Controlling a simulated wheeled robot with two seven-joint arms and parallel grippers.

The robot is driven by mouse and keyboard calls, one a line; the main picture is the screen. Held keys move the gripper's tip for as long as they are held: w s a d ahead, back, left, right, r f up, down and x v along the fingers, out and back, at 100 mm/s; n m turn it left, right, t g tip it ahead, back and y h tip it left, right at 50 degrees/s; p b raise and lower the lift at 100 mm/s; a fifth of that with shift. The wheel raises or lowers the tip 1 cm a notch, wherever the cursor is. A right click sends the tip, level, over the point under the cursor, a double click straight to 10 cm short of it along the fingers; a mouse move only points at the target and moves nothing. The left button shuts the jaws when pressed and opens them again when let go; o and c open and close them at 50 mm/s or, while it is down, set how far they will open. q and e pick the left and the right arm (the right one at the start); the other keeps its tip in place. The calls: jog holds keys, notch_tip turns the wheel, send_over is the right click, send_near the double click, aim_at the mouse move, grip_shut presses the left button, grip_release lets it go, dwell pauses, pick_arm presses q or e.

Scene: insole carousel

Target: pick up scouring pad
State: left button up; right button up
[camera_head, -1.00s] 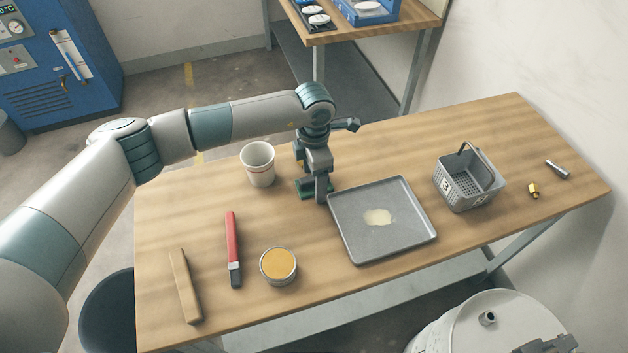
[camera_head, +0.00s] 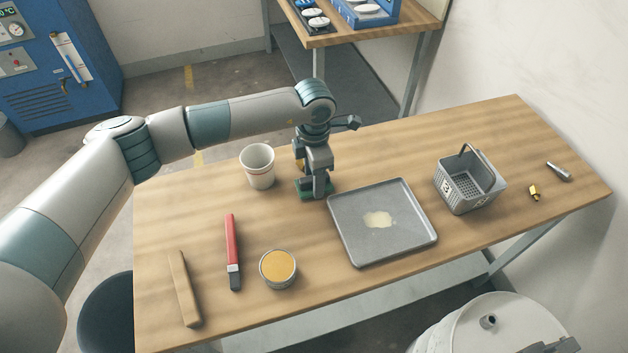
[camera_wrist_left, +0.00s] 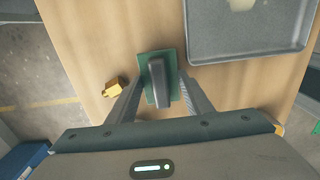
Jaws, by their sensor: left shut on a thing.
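The scouring pad (camera_head: 304,193) is a flat green pad on the wooden table, between the white cup and the grey tray. In the left wrist view the green pad (camera_wrist_left: 146,62) has a dark grey raised grip (camera_wrist_left: 158,84) on top. My left gripper (camera_head: 313,190) points down over it, with its fingers on either side of the grip, shut on it. The fingers hide part of the pad in the head view. I cannot tell whether the pad is clear of the table. My right gripper is in neither view.
The grey tray (camera_head: 358,241) with a pale smear lies right of the pad, and the white cup (camera_head: 257,166) stands left. A small yellow object (camera_wrist_left: 115,87) is near the pad. A basket (camera_head: 465,184), red-handled tool (camera_head: 232,250), tin (camera_head: 278,268) and wooden stick (camera_head: 184,289) stand apart.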

pick_arm(q)
jog(key=shift+r+b, duration=0.3)
jog(key=shift+r, duration=0.1)
jog(key=shift+s+d+r+b, duration=0.15)
jog(key=shift+r+b, duration=0.25)
jog(key=shift+r, duration=0.2)
jog(key=shift+s+d+r+b, duration=0.15)
jog(key=shift+r+b, duration=0.2)
jog(key=shift+r, duration=0.25)
pick_arm(e)
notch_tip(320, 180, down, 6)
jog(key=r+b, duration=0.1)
jog(key=b, duration=0.2)
pick_arm(q)
jog(key=s+d+r+b, duration=0.1)
jog(key=s+d+r, duration=0.5)
jog(key=d, duration=0.3)
jog(key=shift+r, duration=0.45)
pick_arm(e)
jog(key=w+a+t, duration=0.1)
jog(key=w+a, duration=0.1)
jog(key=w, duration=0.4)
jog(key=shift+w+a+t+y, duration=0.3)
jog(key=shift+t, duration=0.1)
pick_arm(q)
jog(key=shift+s+a, duration=0.1)
jog(key=shift+a, duration=0.05)
